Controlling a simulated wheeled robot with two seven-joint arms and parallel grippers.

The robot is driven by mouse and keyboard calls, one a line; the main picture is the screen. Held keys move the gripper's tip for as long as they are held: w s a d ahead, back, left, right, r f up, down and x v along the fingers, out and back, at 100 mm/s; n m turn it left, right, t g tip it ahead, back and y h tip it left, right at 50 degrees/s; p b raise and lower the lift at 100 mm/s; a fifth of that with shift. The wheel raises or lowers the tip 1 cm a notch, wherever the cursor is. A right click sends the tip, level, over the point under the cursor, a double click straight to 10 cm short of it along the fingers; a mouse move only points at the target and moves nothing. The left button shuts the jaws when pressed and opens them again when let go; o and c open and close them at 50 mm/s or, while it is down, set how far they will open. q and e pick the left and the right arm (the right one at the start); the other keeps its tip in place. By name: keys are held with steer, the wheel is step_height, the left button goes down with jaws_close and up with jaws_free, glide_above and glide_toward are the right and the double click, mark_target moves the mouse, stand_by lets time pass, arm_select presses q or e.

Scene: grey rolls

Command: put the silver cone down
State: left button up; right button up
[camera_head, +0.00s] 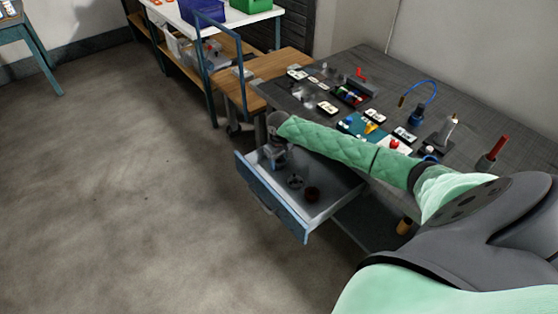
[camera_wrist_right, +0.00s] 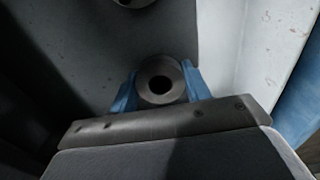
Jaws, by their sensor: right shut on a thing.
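The silver cone (camera_wrist_right: 160,98) shows in the right wrist view as a round grey piece with a dark hole in its end, seen end-on. My right gripper (camera_wrist_right: 159,90) is shut on it, with a blue finger on each side. In the head view my right gripper (camera_head: 274,158) is low at the left side of the open drawer (camera_head: 335,187). The cone cannot be made out there. Whether it touches the drawer floor cannot be told. My left gripper is not in view.
A grey ring-like piece (camera_head: 294,182) and a dark brown round piece (camera_head: 312,194) lie in the drawer. Another grey round part (camera_wrist_right: 135,2) shows at the top of the wrist view. The worktop (camera_head: 345,60) above is crowded. The drawer's right side looks clear.

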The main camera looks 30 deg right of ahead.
stand_by(0.3)
steer(key=o, duration=1.2)
steer(key=shift+c, duration=0.2)
arm_select(q)
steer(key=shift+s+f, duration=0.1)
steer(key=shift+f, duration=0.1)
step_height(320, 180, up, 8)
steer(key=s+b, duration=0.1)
steer(key=b, duration=0.1)
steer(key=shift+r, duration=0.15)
arm_select(e)
step_height(320, 180, up, 12)
